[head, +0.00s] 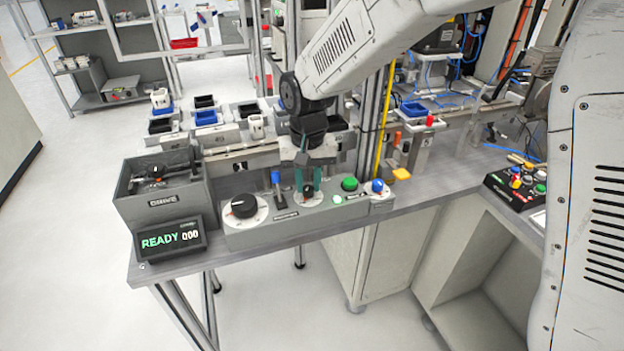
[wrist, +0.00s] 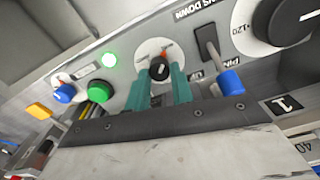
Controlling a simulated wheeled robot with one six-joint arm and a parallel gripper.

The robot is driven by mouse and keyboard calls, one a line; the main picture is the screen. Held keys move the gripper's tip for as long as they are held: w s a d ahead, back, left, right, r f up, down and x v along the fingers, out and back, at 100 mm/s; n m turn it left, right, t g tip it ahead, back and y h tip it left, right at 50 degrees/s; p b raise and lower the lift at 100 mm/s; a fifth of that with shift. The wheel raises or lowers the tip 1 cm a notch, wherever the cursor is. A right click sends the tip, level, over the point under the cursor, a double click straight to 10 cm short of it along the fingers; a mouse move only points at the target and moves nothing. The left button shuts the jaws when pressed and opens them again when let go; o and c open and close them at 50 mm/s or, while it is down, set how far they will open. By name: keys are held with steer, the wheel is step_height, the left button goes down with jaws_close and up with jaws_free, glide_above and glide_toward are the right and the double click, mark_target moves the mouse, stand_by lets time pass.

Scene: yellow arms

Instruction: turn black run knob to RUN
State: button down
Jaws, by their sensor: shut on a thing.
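The small black run knob (head: 308,189) sits on a white round dial plate on the grey control panel (head: 262,232). It also shows in the wrist view (wrist: 159,68), with a pale mark on its face and small orange-red marks on the dial (wrist: 150,47). My gripper (head: 307,184) comes down from above, its two teal fingers on either side of the knob. In the wrist view my gripper (wrist: 161,83) is shut on the knob. The dial lettering is too small or hidden to read, so I cannot tell which position the knob points to.
Left of the knob are a blue-tipped lever (head: 276,178) and a larger black knob (head: 244,205). A display (head: 170,238) reads READY 000. A yellow post stands behind.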

mark_target(308, 187)
steer(key=shift+f, duration=0.1)
steer(key=c, duration=1.2)
jaws_free()
step_height(308, 187, up, 8)
steer(key=shift+f, duration=0.1)
